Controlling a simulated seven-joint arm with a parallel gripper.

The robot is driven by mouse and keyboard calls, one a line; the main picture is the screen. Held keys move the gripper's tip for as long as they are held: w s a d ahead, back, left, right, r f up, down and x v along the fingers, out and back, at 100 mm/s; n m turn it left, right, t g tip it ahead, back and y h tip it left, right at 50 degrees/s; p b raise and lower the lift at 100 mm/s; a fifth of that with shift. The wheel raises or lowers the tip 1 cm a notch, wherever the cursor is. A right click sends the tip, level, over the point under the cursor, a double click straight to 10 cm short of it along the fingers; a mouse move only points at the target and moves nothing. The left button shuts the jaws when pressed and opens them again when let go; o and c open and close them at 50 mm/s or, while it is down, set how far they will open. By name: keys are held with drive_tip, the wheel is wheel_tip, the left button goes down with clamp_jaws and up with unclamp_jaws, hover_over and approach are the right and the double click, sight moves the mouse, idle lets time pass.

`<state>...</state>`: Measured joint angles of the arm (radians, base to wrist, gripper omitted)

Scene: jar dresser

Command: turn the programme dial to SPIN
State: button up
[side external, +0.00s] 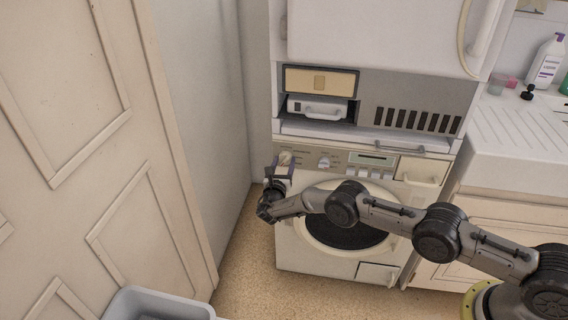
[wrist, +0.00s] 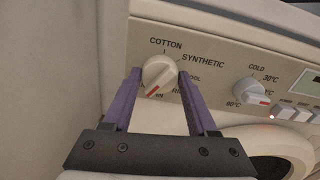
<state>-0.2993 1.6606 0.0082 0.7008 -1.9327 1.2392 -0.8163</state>
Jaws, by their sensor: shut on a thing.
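The programme dial (wrist: 159,70) is a round cream knob on the washing machine's panel, and it also shows in the side view (side external: 285,158). My gripper (wrist: 159,76) is shut on the dial, one purple finger on each side. The dial's red mark points down and to the left, towards a label ending in "IN" (wrist: 158,96). The left finger hides the start of that label. COTTON is above the dial, SYNTHETIC at its upper right, and partly covered labels are at its right. In the side view my gripper (side external: 278,172) is at the panel's left end.
A temperature dial (wrist: 250,90) with a red mark is to the right, beside several push buttons (wrist: 302,112). The round door (side external: 345,230) is below the panel. A drawer handle (side external: 400,147) juts out above the panel. A wall (side external: 205,110) is close on the left.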

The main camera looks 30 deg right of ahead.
drive_tip(key=n, duration=0.6)
drive_tip(key=shift+f, duration=0.1)
drive_tip(key=shift+n, duration=0.3)
idle(0.3)
drive_tip(key=o, duration=1.4)
drive_tip(key=shift+c, duration=0.2)
drive_tip(key=v, duration=1.4)
drive_tip(key=shift+w+d, duration=0.1)
